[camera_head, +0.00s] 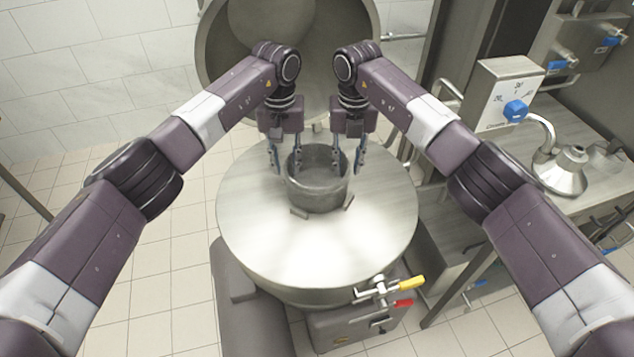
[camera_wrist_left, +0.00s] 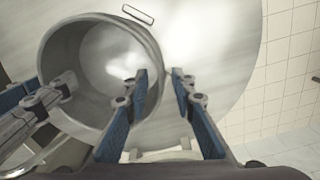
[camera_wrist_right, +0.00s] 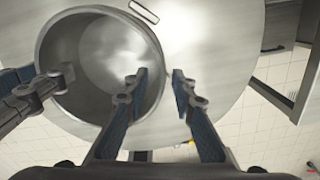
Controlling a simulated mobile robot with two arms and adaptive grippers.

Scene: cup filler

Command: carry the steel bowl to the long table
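The steel bowl (camera_head: 318,196), a grey pot-like vessel with small handles, stands upright on a round steel top (camera_head: 350,250). My left gripper (camera_head: 276,170) is at the bowl's left side and my right gripper (camera_head: 359,170) at its right side, both pointing down. In the left wrist view, the left gripper (camera_wrist_left: 160,76) is open, with the bowl's rim (camera_wrist_left: 150,40) between its fingers. In the right wrist view, the right gripper (camera_wrist_right: 160,75) is open, with the rim (camera_wrist_right: 152,38) between its fingers. A steel table (camera_head: 590,185) that may be the long table runs along the right.
A large round steel lid (camera_head: 225,50) stands raised behind the bowl. Yellow (camera_head: 411,284) and red (camera_head: 403,302) handled valves stick out at the front. A control box (camera_head: 508,88) and a curved spout fitting (camera_head: 560,172) are at the right. Tiled floor lies open at left.

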